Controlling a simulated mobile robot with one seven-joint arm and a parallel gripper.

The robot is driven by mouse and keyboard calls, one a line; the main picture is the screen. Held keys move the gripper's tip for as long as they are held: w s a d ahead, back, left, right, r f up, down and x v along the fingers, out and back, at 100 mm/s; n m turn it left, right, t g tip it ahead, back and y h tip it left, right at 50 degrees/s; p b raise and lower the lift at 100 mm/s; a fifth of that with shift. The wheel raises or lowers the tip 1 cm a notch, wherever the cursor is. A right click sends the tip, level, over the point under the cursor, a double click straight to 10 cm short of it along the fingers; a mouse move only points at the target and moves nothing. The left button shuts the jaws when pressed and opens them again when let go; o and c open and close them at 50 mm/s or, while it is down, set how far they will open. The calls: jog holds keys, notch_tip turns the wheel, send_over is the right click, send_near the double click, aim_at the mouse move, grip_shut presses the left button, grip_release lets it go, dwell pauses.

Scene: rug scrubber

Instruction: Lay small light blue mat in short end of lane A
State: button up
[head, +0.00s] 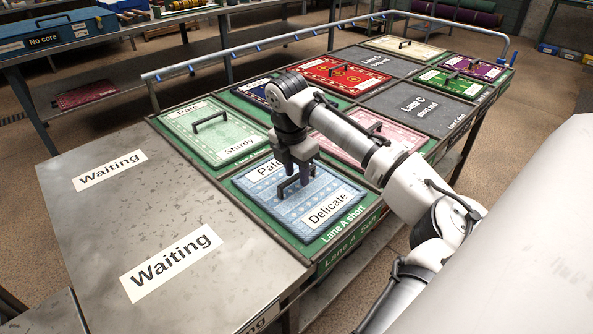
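The small light blue mat (262,193) lies flat in the green-edged bay marked "Lane A short" (343,228), at the near end of the table. It bears the labels "Pale" and "Delicate" and has a dark upright handle in its middle. My gripper (295,178) points down over the mat, with its fingers at the handle and hiding part of it. The fingers look a little apart, but I cannot tell whether they press on the handle. The mat looks level within the bay's borders.
A bare metal area with "Waiting" labels (172,262) is at the left. A pale green mat (240,140) lies behind the blue one. Red (345,72), pink (402,138), green and purple mats fill other bays. The Lane C short end (440,108) is empty. A blue-clipped rail (250,48) runs along the back.

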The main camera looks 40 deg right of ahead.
aim_at(292, 178)
notch_tip(292, 178, up, 12)
jog(key=a, duration=0.1)
jog(key=shift+a, duration=0.2)
dwell(0.6)
